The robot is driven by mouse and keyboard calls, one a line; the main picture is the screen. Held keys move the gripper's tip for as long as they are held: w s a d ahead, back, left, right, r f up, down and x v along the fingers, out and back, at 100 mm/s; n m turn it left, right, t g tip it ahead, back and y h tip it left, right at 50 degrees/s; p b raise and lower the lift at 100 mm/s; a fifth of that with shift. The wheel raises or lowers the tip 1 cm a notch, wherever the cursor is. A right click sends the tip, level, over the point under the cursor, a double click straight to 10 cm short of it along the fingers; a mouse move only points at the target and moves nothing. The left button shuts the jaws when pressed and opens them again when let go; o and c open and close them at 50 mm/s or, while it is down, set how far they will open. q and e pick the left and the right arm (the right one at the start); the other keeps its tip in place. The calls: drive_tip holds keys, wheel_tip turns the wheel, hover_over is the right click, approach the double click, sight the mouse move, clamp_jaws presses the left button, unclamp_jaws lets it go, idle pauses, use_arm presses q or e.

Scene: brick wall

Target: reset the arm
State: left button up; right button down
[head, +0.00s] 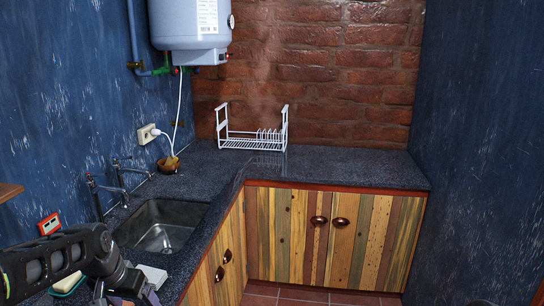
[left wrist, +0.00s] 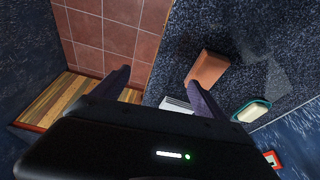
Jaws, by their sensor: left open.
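My left arm (head: 62,262) comes in from the lower left in the head view, over the counter left of the sink. Its gripper is partly cut off by the bottom edge there. In the left wrist view my left gripper (left wrist: 160,92) is open, with its two dark fingers spread apart and nothing held between them. A white item (left wrist: 175,104) shows below, partly hidden behind the gripper body. My right gripper is in neither view.
A brown block (left wrist: 207,68) and a soap dish (left wrist: 251,110) lie on the dark counter (head: 330,167) near the gripper. The sink (head: 163,226) and faucets (head: 97,195) are close to the arm. A white dish rack (head: 252,140) stands at the back. Tiled floor (left wrist: 105,35) lies below.

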use_arm(q)
drive_tip(key=d+f+n+t+h, duration=0.1)
drive_tip(key=d+f, duration=0.7)
drive_tip(key=f, duration=0.2)
drive_tip(key=d+f+t+h, duration=0.1)
drive_tip(key=d+f, duration=0.6)
drive_tip(key=f, duration=0.3)
drive_tip(key=s+d+f+g, duration=0.1)
drive_tip(key=s+d+f, duration=0.3)
drive_tip(key=s, duration=0.4)
drive_tip(key=s+d+f+g+h, duration=0.1)
drive_tip(key=s+d+f+g, duration=0.1)
drive_tip(key=s+d+f, duration=0.3)
drive_tip(key=s+d+f+g+h, duration=0.1)
drive_tip(key=s+d+f, duration=0.3)
drive_tip(key=s, duration=0.7)
drive_tip(key=shift+s+d+f+n+g, duration=0.3)
drive_tip(key=shift+f+n+g, duration=0.1)
drive_tip(key=shift+f, duration=0.5)
drive_tip(key=shift+w, duration=0.1)
